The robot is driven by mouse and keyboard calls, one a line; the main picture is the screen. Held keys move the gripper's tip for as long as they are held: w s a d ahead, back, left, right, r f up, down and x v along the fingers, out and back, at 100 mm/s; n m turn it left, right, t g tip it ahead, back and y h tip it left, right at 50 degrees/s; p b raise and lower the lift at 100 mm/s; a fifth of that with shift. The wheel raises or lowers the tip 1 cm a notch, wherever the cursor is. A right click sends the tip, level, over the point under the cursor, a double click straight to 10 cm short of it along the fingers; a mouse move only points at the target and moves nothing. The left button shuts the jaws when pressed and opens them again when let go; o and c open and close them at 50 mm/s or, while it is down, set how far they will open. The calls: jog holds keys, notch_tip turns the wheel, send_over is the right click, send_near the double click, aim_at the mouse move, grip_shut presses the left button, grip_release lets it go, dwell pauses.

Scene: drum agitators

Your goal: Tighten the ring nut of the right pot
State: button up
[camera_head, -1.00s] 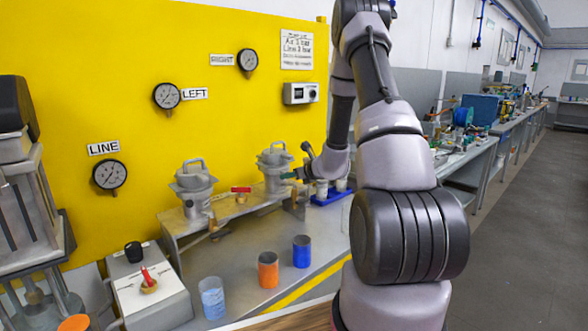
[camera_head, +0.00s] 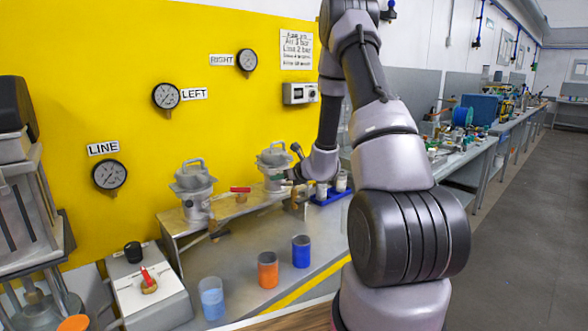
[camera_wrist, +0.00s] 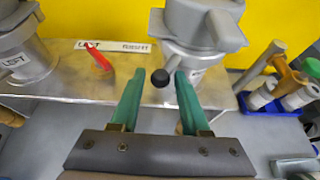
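The right pot (camera_head: 274,160) is a grey metal pot with a domed lid, standing on the metal stand. It also shows at the top of the wrist view (camera_wrist: 190,62). Its ring nut (camera_wrist: 205,28) has thick grey lugs, and a handle with a black ball knob (camera_wrist: 160,77) points toward me. My gripper (camera_wrist: 160,84) is open, its two green fingers on either side of the knob. I cannot tell whether they touch it. In the head view my gripper (camera_head: 287,175) is beside the right pot, partly hidden by my wrist.
The left pot (camera_head: 194,183) stands on the same stand (camera_head: 172,238), with a red-handled valve (camera_head: 240,190) between the pots. A blue rack (camera_head: 328,198) with white containers is right of the right pot. Orange (camera_head: 268,270) and blue (camera_head: 301,251) cups stand in front.

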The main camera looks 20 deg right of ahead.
jog(key=o, duration=0.8)
jog(key=shift+a, duration=0.3)
jog(key=shift+c, duration=0.2)
jog(key=shift+d, duration=0.1)
jog(key=v, duration=0.7)
jog(key=shift+d, duration=0.15)
